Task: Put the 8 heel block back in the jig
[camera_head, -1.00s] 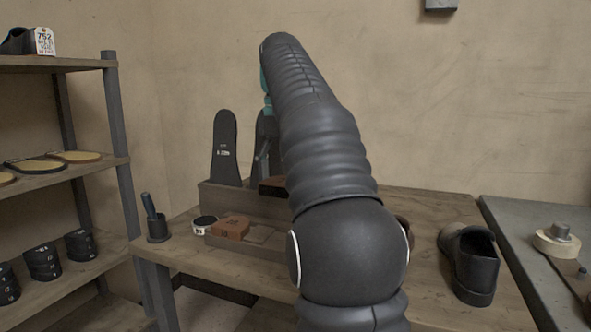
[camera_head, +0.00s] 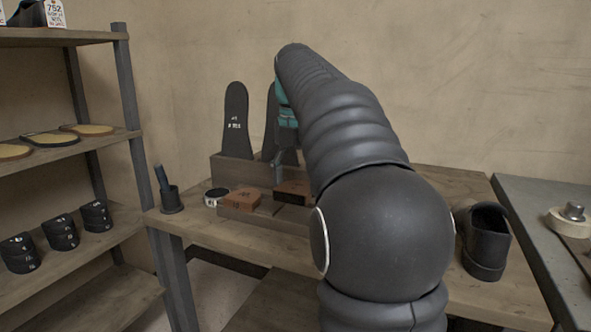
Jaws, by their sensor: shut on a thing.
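The jig (camera_head: 262,223) is a low wooden tray on the bench. A reddish-brown heel block (camera_head: 242,199) sits at its left end; its marking is too small to read. My gripper (camera_head: 279,178) is mostly hidden behind my arm, with a teal part and one dark finger showing. It is shut on a dark-topped brown heel block (camera_head: 293,193), just right of the first block. This held block is low over or in the jig; I cannot tell whether it touches. Its number and right end are hidden.
Two dark sole boards, one marked (camera_head: 236,125), stand upright in a wooden rack behind the jig. A round white-sided tin (camera_head: 216,197) and a tool cup (camera_head: 171,200) stand left. A black shoe (camera_head: 486,243) stands right. Shelves (camera_head: 135,130) rise at far left.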

